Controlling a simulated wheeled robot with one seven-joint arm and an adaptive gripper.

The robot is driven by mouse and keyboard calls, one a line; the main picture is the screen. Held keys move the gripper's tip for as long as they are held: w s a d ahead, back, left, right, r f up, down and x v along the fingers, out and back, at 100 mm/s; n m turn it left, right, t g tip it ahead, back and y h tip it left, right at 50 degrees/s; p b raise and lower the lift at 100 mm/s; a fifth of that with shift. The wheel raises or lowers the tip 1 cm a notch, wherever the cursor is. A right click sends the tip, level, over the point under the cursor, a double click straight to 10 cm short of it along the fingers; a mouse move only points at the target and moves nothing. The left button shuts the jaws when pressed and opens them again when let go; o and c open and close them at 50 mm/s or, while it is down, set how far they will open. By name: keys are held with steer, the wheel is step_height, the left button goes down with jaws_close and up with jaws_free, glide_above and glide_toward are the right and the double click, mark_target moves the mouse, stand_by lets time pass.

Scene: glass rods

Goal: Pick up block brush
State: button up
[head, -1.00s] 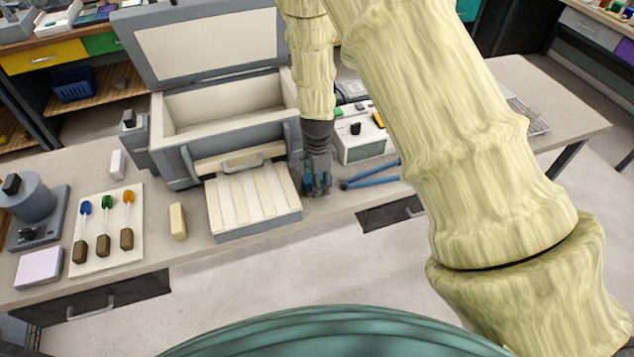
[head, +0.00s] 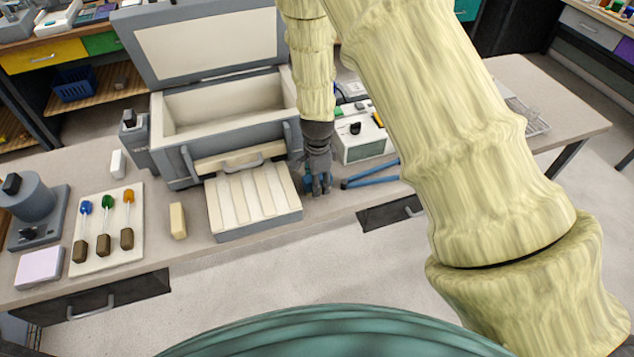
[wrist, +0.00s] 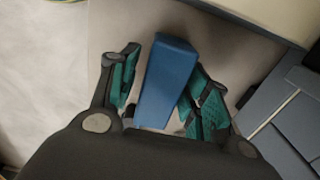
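A blue oblong block, apparently the block brush (wrist: 167,80), lies on the bench between my gripper's fingers in the wrist view. Its bristles are not visible. My gripper (wrist: 162,88) has green-padded fingers, one on each side of the block. A gap shows at the left finger; the right finger is close to the block, and I cannot tell if it touches. In the head view my gripper (head: 318,186) is low at the bench, right of the slatted ramp, with a bit of blue beside its fingers. It hides most of the block there.
A grey open-lidded box (head: 220,105) and its slatted ramp (head: 254,203) stand close to the left of my gripper. Blue tongs (head: 370,175) and a cream device (head: 362,145) are to the right. A cream block (head: 178,221) and a tray of rods (head: 110,240) lie left.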

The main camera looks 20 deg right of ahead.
steer(key=c, duration=0.7)
steer(key=shift+r, duration=0.1)
steer(key=shift+r+b, duration=1.65)
steer(key=shift+r, duration=3.55)
